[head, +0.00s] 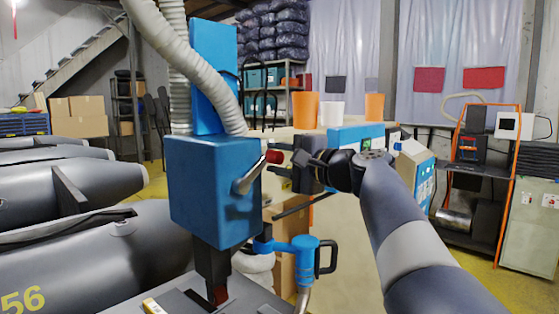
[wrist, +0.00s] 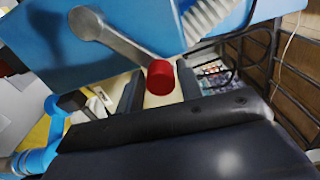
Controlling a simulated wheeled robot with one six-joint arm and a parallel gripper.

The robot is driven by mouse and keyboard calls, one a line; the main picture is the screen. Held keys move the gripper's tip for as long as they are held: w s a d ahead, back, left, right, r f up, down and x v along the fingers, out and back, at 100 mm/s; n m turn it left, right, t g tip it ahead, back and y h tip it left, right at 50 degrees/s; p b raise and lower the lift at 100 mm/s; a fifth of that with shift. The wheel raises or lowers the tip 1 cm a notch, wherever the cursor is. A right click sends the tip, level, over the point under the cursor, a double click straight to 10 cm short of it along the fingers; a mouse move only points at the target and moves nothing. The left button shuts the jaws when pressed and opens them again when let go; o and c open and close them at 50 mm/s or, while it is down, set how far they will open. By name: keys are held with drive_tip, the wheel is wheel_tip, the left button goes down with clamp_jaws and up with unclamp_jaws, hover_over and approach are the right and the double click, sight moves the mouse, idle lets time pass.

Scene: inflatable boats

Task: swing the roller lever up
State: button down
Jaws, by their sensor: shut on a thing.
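The roller lever (head: 248,176) is a metal arm on the side of a blue machine box (head: 205,195). It slants up and to the right from its pivot to a red knob (head: 273,157). The lever arm also shows in the wrist view (wrist: 125,38), with its red knob (wrist: 160,77) between the dark fingers. My gripper (head: 280,158) reaches in from the right and is shut on the lever at its knob end. The finger contact is partly hidden in both views.
Ribbed grey hoses (head: 185,60) hang above the box. A blue fitting with a handle (head: 300,250) sits below my gripper. Grey inflatable boats (head: 90,260) lie at the left. Orange and white cups (head: 305,110) stand on a bench behind. Open floor shows between the machine and my arm.

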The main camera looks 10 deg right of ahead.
drive_tip(key=shift+s+r, duration=0.1)
drive_tip(key=shift+r, duration=0.3)
drive_tip(key=c, duration=1.3)
unclamp_jaws()
drive_tip(key=shift+o, duration=0.8)
drive_tip(key=shift+a+f, duration=0.15)
drive_tip(key=shift+f, duration=0.1)
drive_tip(key=b+v, duration=0.1)
drive_tip(key=v, duration=1)
drive_tip(key=shift+b, duration=0.35)
